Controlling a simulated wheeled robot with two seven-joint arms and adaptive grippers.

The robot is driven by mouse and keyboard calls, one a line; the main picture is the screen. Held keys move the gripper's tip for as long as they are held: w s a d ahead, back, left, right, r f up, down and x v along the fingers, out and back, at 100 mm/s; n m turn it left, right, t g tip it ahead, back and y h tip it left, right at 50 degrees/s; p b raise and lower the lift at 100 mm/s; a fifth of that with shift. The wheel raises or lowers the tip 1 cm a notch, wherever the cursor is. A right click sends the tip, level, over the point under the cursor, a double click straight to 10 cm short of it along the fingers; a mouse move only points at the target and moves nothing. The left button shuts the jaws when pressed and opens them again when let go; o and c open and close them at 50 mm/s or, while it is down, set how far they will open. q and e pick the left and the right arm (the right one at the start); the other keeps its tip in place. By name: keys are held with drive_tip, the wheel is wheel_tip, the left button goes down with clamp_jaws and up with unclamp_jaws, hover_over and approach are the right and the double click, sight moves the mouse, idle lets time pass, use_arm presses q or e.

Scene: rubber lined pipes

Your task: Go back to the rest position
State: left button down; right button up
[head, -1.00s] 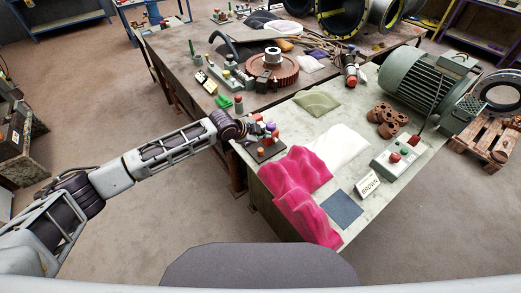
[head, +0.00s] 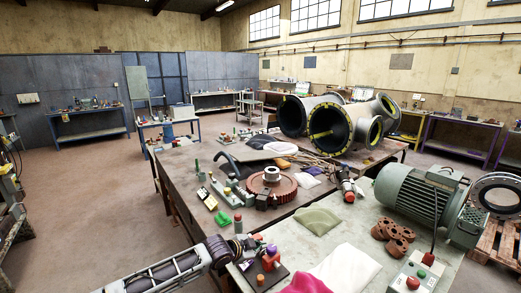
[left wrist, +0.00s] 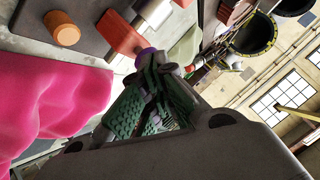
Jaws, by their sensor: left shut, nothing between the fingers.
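My left arm comes in from the lower left of the head view. My left gripper (head: 256,242) is above the near left edge of the table, beside a dark plate that carries a red block (head: 270,261) and other coloured pieces. In the left wrist view my left gripper (left wrist: 158,75) has its green-padded fingers shut and empty. The red block (left wrist: 110,28), an orange cylinder (left wrist: 62,28) and a purple piece (left wrist: 146,52) show close by; contact with the fingers cannot be told. My right gripper is out of view.
Pink cloth (left wrist: 50,100) lies near the gripper, with white cloth (head: 345,268) on the table (head: 345,230). A green motor (head: 410,193) and control box (head: 415,275) stand at right. A brown gear (head: 270,187) and large pipes (head: 325,125) are farther back. Floor at left is open.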

use_arm(q)
drive_tip(key=w+a+r+n+t+y, duration=0.1)
drive_tip(key=w+a+n+t+y, duration=0.35)
drive_tip(key=w+a, duration=1.3)
drive_tip(key=s+a+f+n+g+y, duration=0.15)
drive_tip(key=s+a+f, duration=0.3)
drive_tip(key=f, duration=0.45)
drive_tip(key=s+a+f+n+b, duration=0.15)
drive_tip(key=s+a+f, duration=0.3)
drive_tip(key=f, duration=0.55)
drive_tip(key=s+a+f+n+g+y+p, duration=0.15)
drive_tip(key=s+a+f, duration=0.3)
drive_tip(key=f, duration=0.45)
drive_tip(key=s+f+n+g+b, duration=0.2)
drive_tip(key=s+f+n+g, duration=0.15)
drive_tip(key=s+f, duration=2.35)
drive_tip(key=s+d+f+g, duration=0.1)
drive_tip(key=s+f, duration=0.1)
drive_tip(key=s, duration=1.1)
drive_tip(key=s+d+f+g, duration=0.2)
drive_tip(key=s+f, duration=0.1)
drive_tip(key=s, duration=0.9)
drive_tip(key=s+d+f+g, duration=0.2)
drive_tip(key=s+f, duration=0.1)
drive_tip(key=s, duration=1)
drive_tip(key=shift+s+d+f+b, duration=0.2)
drive_tip(key=shift+s+f+b, duration=0.05)
drive_tip(key=shift+s+b, duration=0.1)
